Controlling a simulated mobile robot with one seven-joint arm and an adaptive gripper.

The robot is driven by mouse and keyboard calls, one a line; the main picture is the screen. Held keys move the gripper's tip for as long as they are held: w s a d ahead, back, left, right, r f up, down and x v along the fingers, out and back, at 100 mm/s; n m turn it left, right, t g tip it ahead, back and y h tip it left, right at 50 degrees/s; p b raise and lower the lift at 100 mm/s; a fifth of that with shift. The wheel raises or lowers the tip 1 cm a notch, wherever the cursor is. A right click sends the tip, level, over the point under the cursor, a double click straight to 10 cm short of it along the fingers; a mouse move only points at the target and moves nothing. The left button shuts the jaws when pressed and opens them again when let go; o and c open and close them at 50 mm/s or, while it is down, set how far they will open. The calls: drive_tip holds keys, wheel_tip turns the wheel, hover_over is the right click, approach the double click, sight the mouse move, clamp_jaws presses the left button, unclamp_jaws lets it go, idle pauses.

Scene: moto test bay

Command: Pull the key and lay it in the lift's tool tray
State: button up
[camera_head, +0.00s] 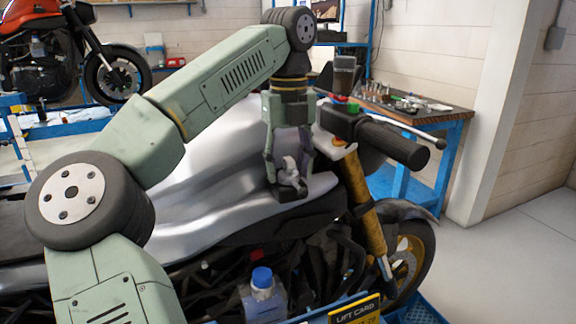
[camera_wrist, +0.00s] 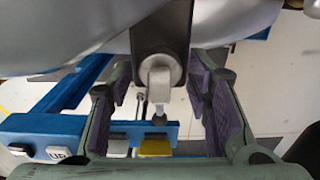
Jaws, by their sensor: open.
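The grey metal key (camera_head: 291,168) stands in a black ignition block (camera_head: 291,192) on the motorcycle's silver body. In the wrist view the key (camera_wrist: 159,82) hangs below the block (camera_wrist: 160,38) in the picture, centred between my fingers. My gripper (camera_head: 289,175) points down with one finger on either side of the key. In the wrist view my gripper (camera_wrist: 161,88) shows a gap between each purple-lined finger and the key. The lift's tool tray cannot be made out for sure; a blue lift edge (camera_head: 340,304) shows at the bottom of the head view.
A bottle with a blue cap (camera_head: 262,278) stands low beside the engine, near the yellow lift card (camera_head: 355,312). The handlebar grip (camera_head: 395,143) juts out right of my gripper. A workbench (camera_head: 440,112) with small parts stands behind. Open floor (camera_head: 500,260) lies right.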

idle(0.8)
clamp_jaws()
idle(0.4)
drive_tip(key=o, duration=0.5)
unclamp_jaws()
